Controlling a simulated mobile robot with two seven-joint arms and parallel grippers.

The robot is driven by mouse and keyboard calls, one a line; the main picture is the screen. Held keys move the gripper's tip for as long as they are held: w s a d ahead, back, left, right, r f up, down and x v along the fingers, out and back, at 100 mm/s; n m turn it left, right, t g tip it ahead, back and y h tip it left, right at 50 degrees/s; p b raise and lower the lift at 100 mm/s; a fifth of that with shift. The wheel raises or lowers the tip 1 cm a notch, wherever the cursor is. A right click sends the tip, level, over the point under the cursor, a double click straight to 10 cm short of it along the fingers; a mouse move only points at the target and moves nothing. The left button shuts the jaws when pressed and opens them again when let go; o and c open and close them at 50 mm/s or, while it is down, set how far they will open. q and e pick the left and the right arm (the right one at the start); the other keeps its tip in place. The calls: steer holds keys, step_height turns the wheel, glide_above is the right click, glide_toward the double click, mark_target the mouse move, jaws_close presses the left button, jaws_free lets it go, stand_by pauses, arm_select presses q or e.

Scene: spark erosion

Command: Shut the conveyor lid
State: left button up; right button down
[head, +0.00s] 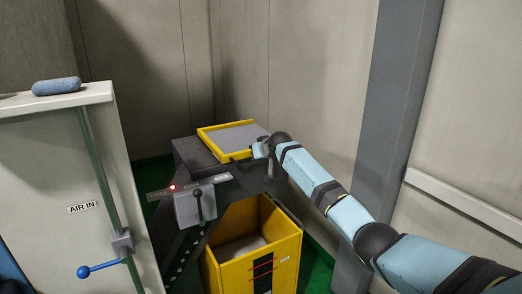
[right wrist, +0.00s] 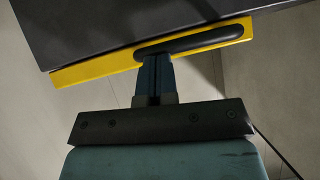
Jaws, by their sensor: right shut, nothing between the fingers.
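The conveyor lid (head: 228,136), a grey panel with a yellow rim, shows at the top of the dark conveyor housing (head: 192,152) in the head view. Whether it lies fully flat on the housing is hard to tell. In the right wrist view its yellow edge (right wrist: 95,72) crosses the picture and carries a long black handle (right wrist: 200,40). My right gripper (head: 258,150) is at the lid's near right corner. Its fingers (right wrist: 154,62) are shut and empty, with their tips at the handle's underside; contact is hard to tell. My left gripper is not in view.
A yellow bin (head: 232,270) stands open below the conveyor. A control box (head: 195,205) with a black lever is on the conveyor's front. A pale cabinet (head: 50,160) with a blue-handled valve stands left. A grey post (head: 395,90) rises behind my right arm.

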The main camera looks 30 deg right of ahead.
steer(key=w+a+r+v, duration=0.1)
steer(key=v, duration=0.5)
steer(key=w+r+v, duration=0.1)
steer(key=r+v, duration=0.1)
steer(key=v, duration=0.5)
steer(key=s+a+f+n, duration=0.1)
steer(key=s+a+f, duration=0.35)
steer(key=f, duration=0.55)
steer(key=s+a+f+y, duration=0.1)
steer(key=s+a+f, duration=0.2)
steer(key=s+f, duration=0.45)
steer(key=s+a+f+n, duration=0.1)
steer(key=s+a+f, duration=0.3)
steer(key=f, duration=0.7)
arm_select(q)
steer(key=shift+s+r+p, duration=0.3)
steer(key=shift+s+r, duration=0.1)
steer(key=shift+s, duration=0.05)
arm_select(e)
steer(key=s+a+f, duration=0.3)
steer(key=s+f, duration=0.1)
steer(key=s, duration=0.7)
steer(key=s+a+f, duration=0.3)
steer(key=s+f, duration=0.1)
steer(key=s, duration=0.7)
steer(key=s+a+f+n+y, duration=0.1)
steer(key=s+a+f, duration=0.2)
steer(key=s, duration=0.8)
steer(key=shift+a+f, duration=0.35)
steer(key=shift+f, duration=0.1)
